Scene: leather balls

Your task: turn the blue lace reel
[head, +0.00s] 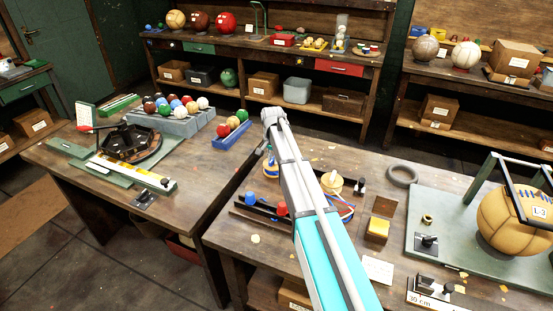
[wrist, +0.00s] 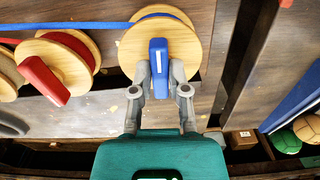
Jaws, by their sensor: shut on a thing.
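The blue lace reel (wrist: 197,47) is a pale wooden disc with blue lace and a blue upright grip (wrist: 158,52) at its middle. It is in the upper middle of the wrist view, with a blue lace running left. My gripper (wrist: 160,76) has one finger on each side of the blue grip and is shut on it. A red lace reel (wrist: 58,55) with a red grip (wrist: 42,80) sits to the left. In the head view my arm hides the gripper and much of the reel area.
In the head view, a black grey tape ring (head: 402,176), a yellow block (head: 377,228) and a green board (head: 425,205) bearing a tan ball (head: 512,222) lie right of my arm. A blue tray of balls (head: 232,134) is on the left bench. A gap separates the two benches.

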